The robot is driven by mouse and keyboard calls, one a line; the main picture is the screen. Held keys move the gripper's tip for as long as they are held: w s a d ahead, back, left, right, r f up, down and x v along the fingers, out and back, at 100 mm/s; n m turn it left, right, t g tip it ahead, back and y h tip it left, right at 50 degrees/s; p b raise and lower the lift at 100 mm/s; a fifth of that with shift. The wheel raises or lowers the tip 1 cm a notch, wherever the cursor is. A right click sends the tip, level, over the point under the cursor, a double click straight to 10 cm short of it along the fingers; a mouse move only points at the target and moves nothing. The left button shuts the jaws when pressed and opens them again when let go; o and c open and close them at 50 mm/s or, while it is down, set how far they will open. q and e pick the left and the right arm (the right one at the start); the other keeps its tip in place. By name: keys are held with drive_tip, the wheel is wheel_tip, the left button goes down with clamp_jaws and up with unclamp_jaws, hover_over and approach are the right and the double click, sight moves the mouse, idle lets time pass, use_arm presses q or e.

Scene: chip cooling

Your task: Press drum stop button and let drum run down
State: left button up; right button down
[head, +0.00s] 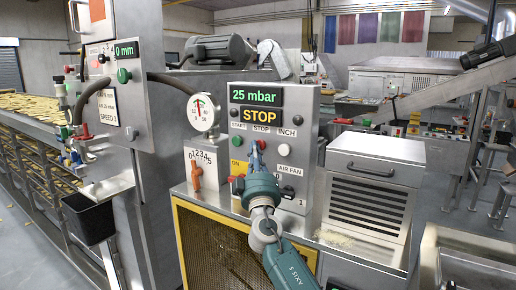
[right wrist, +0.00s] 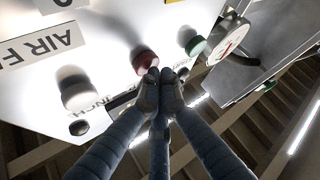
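The control panel (head: 310,110) carries a green "25 mbar" display (head: 255,95) and a yellow "STOP" display (head: 261,116). Below them are START, STOP and INCH labels. My right gripper (head: 257,155) is in front of the STOP label and largely hides the button there. In the right wrist view the red stop button (right wrist: 144,62) sits between a green button (right wrist: 194,43) and a white button (right wrist: 78,95). My right gripper's fingertips (right wrist: 159,76) are together, empty, and at the red button's edge. I cannot tell whether they push it in. My left gripper is not in view.
An orange-handled selector (head: 195,172) and a round gauge (head: 203,113) are left of the panel. A yellow-framed mesh guard (head: 215,245) lies below. A louvred steel box (head: 370,185) stands to the right. A conveyor of chips (head: 35,110) runs at far left.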

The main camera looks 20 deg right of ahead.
idle(0.4)
drive_tip(key=shift+s+a, duration=0.55)
drive_tip(key=shift+a, duration=0.05)
drive_tip(key=s+a, duration=0.1)
drive_tip(key=a, duration=0.1)
drive_tip(key=s+a, duration=0.2)
idle(0.4)
drive_tip(key=shift+f, duration=0.1)
idle(0.6)
